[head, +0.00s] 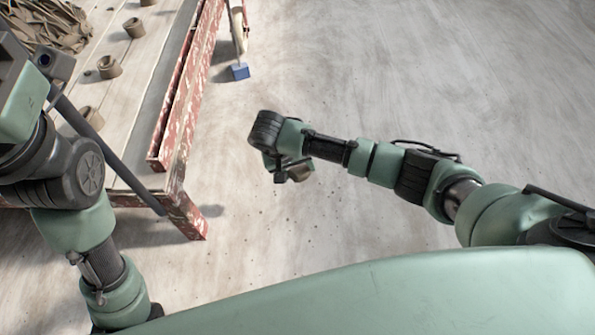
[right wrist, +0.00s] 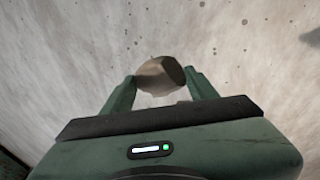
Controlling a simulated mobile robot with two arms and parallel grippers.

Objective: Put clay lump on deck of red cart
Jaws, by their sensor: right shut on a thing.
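My right gripper (head: 290,174) hangs above the bare floor, right of the planked stand. It is shut on a brownish clay lump (head: 304,172). In the right wrist view the clay lump (right wrist: 160,74) sits between the two green fingers, with speckled floor beyond. A stand with pale planks (head: 150,75) and a worn red frame (head: 185,90) is at the upper left. I see no wheels, so I cannot tell whether it is the red cart. My left arm is at the left edge; its gripper does not show.
Several brown clay pieces, one being a ring-like piece (head: 109,67), lie on the planks beside a heap of trimmings (head: 45,25). A dark bar (head: 110,150) slants across the stand's near end. Floor at right is clear.

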